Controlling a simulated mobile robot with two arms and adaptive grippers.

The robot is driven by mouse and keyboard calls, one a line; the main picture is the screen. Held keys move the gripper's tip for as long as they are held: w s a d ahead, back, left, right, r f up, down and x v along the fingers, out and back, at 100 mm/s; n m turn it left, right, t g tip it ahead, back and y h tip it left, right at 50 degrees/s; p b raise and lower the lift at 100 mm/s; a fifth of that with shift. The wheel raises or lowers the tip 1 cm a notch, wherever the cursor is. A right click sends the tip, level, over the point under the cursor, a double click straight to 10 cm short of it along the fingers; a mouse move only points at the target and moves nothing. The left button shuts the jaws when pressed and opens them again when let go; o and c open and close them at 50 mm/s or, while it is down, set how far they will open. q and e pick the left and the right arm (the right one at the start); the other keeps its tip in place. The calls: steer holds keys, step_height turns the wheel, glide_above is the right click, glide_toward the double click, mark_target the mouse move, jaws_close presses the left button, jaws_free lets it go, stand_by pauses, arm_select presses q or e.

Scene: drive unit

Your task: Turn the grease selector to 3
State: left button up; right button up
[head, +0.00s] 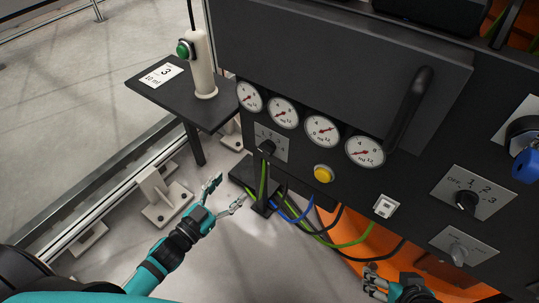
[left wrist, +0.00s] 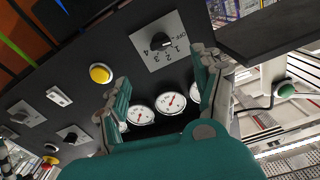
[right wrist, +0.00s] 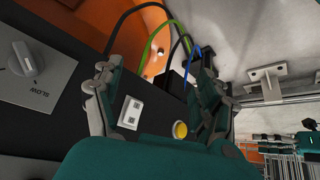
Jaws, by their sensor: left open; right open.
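Two dials with numbered plates show in the head view, and I cannot read which is the grease selector. One, with a black knob (head: 267,147) on a grey plate, sits below the gauges; in the left wrist view its plate (left wrist: 150,57) carries OFF and numbers. The other black knob (head: 467,201) is on a plate at the right marked OFF, 1, 2, 3. Where either pointer sits is too small to tell. My left gripper (head: 226,196) is open and empty, below and left of the first dial. My right gripper (head: 372,280) is open and empty, low, left of the second dial.
A card (head: 162,75) reading 3 and 10 ml lies on a side shelf (head: 150,92) beside a green-buttoned handle (head: 203,70). A yellow button (head: 323,173), a large black handle (head: 408,108) and cables (head: 352,243) are close by. A grey switch (head: 458,252) sits lower right.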

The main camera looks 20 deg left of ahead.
arm_select(q)
steer(key=b, duration=0.2)
glide_toward(265, 153)
steer(key=w, duration=0.3)
steer(key=shift+d+f+b+x, duration=0.1)
steer(key=shift+b+x, duration=0.2)
steer(key=shift+x, duration=1.7)
steer(key=shift+d+f+b+x, duration=0.15)
steer(key=shift+b+x, duration=0.15)
steer(key=shift+x, duration=1.65)
arm_select(e)
steer(key=w+a+r+t+y, duration=0.2)
steer(key=w+a+r+t, duration=0.2)
steer(key=w+r+t, duration=0.5)
steer(key=shift+w+a+r+y, duration=0.3)
steer(key=shift+w+r, duration=0.4)
steer(key=shift+r, duration=0.25)
